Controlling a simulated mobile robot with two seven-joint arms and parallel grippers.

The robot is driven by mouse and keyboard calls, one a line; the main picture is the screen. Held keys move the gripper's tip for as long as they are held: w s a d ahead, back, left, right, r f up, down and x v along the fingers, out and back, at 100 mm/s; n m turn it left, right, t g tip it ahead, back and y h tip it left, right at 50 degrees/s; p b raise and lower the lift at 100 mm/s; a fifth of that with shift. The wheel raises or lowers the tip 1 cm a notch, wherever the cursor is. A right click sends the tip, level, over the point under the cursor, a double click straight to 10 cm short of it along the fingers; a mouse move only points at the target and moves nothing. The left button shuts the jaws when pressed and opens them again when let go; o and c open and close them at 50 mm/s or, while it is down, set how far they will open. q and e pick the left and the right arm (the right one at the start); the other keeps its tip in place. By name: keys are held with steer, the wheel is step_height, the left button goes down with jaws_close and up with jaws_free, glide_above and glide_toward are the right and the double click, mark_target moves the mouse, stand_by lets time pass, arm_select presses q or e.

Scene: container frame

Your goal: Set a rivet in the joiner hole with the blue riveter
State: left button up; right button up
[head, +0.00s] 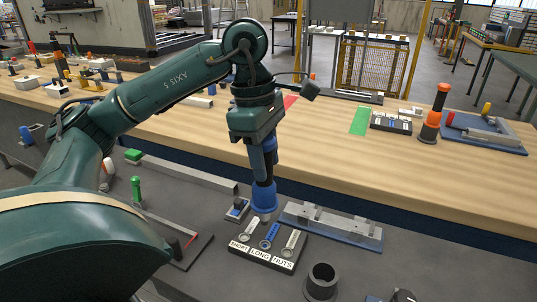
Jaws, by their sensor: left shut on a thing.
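My left gripper (263,147) points down and is shut on the blue riveter (264,196), which hangs upright below it. The riveter's lower end is close to the back of the black tray (262,266) labelled SHORT, LONG and NUTS; I cannot tell whether it touches anything. A grey metal bar with upright lugs on a blue base (335,227), possibly the joiner, lies just right of the riveter. No hole in it can be made out at this size. My right gripper is not in view.
A small blue-topped block (237,209) sits just left of the riveter. A dark open cup (321,281) stands in front. On the wooden bench (330,148) behind are an orange-and-black tool (432,115), a green patch (360,121) and a blue-based fixture (486,132).

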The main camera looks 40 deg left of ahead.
mark_target(266, 187)
arm_select(q)
steer(key=shift+f+b, duration=0.7)
steer(key=shift+f, duration=0.15)
step_height(266, 187, down, 4)
steer(key=b, duration=0.3)
steer(key=shift+r, duration=0.15)
steer(key=shift+f+b, duration=0.55)
steer(key=shift+f, duration=0.1)
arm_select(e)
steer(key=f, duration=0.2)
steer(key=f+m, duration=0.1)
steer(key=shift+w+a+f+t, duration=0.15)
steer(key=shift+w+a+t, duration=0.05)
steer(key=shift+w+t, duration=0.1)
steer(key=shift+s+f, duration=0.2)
